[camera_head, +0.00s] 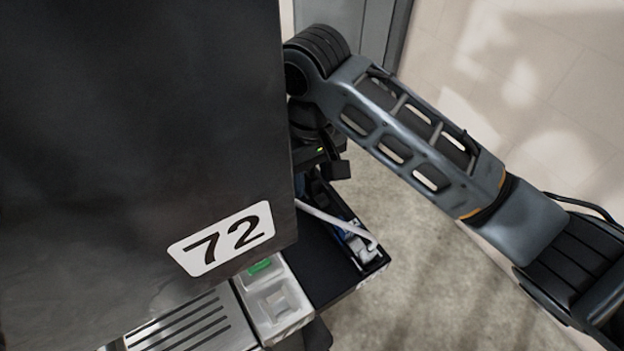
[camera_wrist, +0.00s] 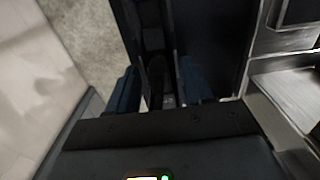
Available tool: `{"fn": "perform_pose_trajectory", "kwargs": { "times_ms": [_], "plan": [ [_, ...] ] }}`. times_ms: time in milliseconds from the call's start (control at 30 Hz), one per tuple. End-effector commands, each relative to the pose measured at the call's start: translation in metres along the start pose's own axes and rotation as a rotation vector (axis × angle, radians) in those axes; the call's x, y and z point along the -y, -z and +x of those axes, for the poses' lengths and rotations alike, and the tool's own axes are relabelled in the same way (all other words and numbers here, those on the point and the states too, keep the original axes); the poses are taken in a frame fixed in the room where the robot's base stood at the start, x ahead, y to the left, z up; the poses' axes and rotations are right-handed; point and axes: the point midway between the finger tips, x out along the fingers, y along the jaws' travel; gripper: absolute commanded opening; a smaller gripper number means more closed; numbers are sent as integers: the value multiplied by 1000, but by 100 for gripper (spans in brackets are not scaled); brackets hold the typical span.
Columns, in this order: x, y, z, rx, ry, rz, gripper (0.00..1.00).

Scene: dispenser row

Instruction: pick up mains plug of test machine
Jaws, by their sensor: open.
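A pale cable (camera_head: 335,220) runs from behind the dark machine (camera_head: 130,120) marked 72 to a small light grey piece (camera_head: 364,252) at the end of a narrow black tray (camera_head: 326,262). This piece may be the mains plug; it is too small to be sure. My gripper (camera_head: 318,172) is above the tray's far part, partly hidden by the machine's edge. In the wrist view my gripper (camera_wrist: 159,88) is open, with its two blue fingers apart. Dark shapes lie between and beyond them; I cannot make out a plug there.
A white number plate (camera_head: 222,239) is on the machine. Below it are a slotted metal drip tray (camera_head: 180,328) and a pale unit (camera_head: 272,300) with a green part. Metal surfaces (camera_wrist: 290,90) stand at the right in the wrist view. Open floor (camera_head: 430,270) lies right of the tray.

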Motion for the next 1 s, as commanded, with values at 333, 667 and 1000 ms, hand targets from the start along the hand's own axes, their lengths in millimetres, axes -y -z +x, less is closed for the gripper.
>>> {"fn": "perform_pose_trajectory", "kwargs": {
  "times_ms": [333, 667, 1000],
  "plan": [
    [0, 0, 0, 0, 0, 0, 28],
    [0, 0, 0, 0, 0, -1, 0],
    [0, 0, -2, -1, 0, -1, 0]
  ]
}}
